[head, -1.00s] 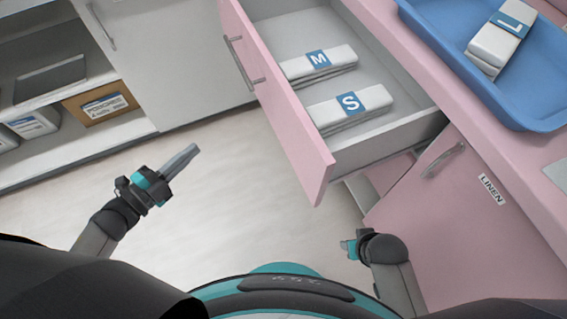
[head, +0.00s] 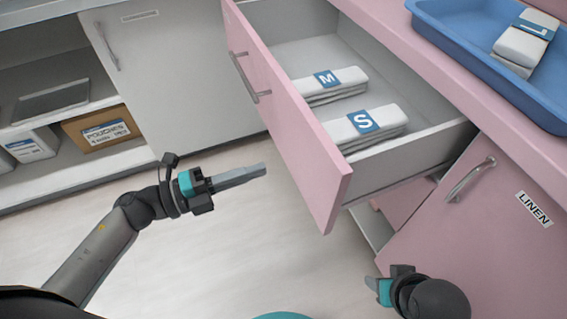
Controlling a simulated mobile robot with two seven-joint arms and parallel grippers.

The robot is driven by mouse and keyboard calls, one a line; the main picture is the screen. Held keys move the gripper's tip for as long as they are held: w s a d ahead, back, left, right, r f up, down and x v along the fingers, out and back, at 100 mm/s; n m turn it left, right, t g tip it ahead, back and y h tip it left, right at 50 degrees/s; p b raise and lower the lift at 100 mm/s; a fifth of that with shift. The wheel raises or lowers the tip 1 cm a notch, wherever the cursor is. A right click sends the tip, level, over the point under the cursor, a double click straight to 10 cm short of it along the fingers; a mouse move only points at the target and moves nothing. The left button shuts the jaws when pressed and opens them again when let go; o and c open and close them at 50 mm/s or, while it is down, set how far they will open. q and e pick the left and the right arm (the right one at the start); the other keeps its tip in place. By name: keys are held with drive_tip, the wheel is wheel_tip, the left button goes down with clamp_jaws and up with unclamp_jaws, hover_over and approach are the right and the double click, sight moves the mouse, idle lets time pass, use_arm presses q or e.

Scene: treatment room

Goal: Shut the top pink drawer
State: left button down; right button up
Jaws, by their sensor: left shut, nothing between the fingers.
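The top pink drawer (head: 292,131) stands pulled out from the pink cabinet, its front facing left with a grey bar handle (head: 248,78). Inside lie two folded white linen packs, one with a blue M label (head: 338,84) and one with a blue S label (head: 372,127). My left gripper (head: 262,170) is shut and empty, its fingers pointing right toward the drawer front, with a gap between them. My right gripper (head: 372,285) is low at the right, below the drawer's near corner; its fingers are too small and turned to read.
A blue tray (head: 470,50) with a folded white pack (head: 526,42) sits on the pink counter. A pink door labelled LINEN (head: 500,225) is below. Grey cabinets and an open shelf with boxes (head: 100,130) stand at the left. The floor (head: 250,240) before the drawer is clear.

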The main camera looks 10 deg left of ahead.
sight(299, 157)
use_arm(q)
drive_tip(key=b+x, duration=0.1)
drive_tip(key=x, duration=0.5)
drive_tip(key=shift+w+d, duration=0.2)
use_arm(e)
wheel_tip(299, 157, up, 3)
drive_tip(key=shift+s+r+t, duration=0.15)
drive_tip(key=shift+r+t, duration=0.05)
drive_tip(key=shift+t, duration=0.1)
